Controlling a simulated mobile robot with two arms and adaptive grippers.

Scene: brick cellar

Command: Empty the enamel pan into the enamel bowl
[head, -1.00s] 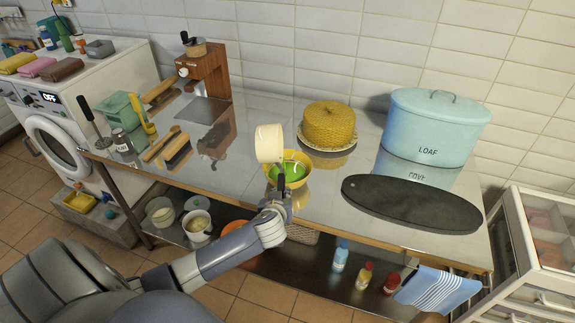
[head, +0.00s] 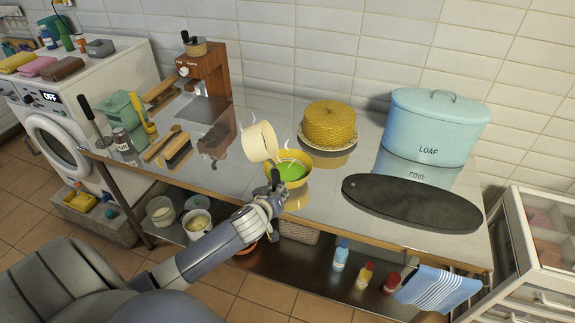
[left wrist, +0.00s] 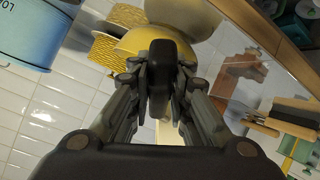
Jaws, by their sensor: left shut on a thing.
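The cream enamel pan (head: 260,142) is tilted, held above the left side of the yellow enamel bowl (head: 307,174). The bowl stands on the steel counter and holds something green (head: 291,171). My left gripper (head: 275,184) is shut on the pan's dark handle, in front of the bowl. The left wrist view shows the dark handle (left wrist: 160,75) between the fingers, with the cream pan (left wrist: 185,14) and the yellow bowl (left wrist: 140,40) beyond. The inside of the pan is hidden, so I cannot tell what it holds. My right gripper is out of view.
A yellow woven cake-like item (head: 329,124) on a plate stands behind the bowl. A blue LOAF bin (head: 430,128) and dark oval board (head: 412,203) are to the right. Brushes (head: 176,154) and a wooden grinder (head: 205,75) are to the left.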

